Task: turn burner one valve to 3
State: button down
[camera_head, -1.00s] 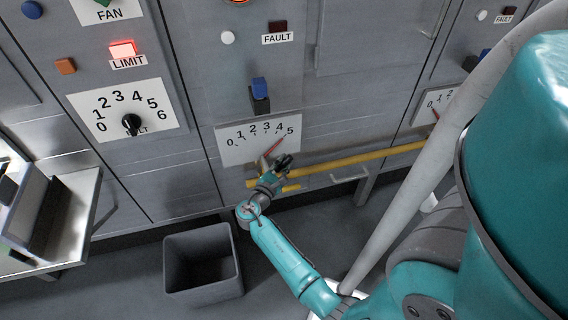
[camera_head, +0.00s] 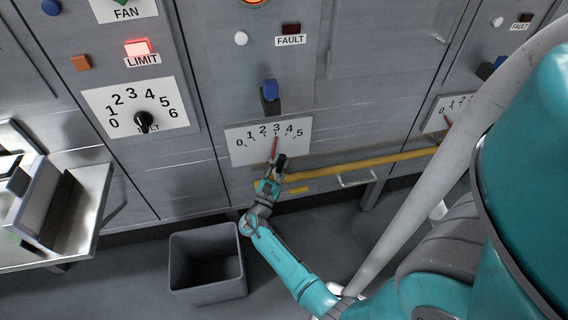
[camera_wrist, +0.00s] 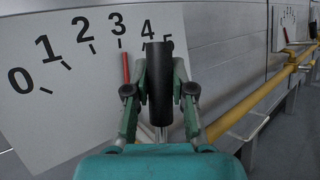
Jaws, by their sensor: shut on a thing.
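The burner valve dial plate (camera_head: 243,148) is white, numbered 0 to 5, on the grey cabinet front in the head view. Its red pointer (camera_head: 274,147) stands nearly upright and points at about 3. In the wrist view the plate (camera_wrist: 22,110) fills the left side and the red pointer (camera_wrist: 126,68) is just below the 3 mark. My gripper (camera_head: 274,172) is at the lower edge of the plate. In the wrist view my gripper (camera_wrist: 160,95) is shut on a black handle (camera_wrist: 159,70), which hides part of the 5.
A yellow pipe (camera_head: 350,165) runs right from beside my gripper. A grey bin (camera_head: 207,262) stands on the floor below. A second dial plate with a black knob (camera_head: 144,121) is at left. A blue switch (camera_head: 270,90) sits above the plate.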

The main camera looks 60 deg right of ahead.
jog(key=shift+w+a, duration=0.1)
dwell(0.4)
jog(key=c, duration=1)
grip_release()
jog(key=v, duration=1.2)
jog(key=shift+f, duration=0.1)
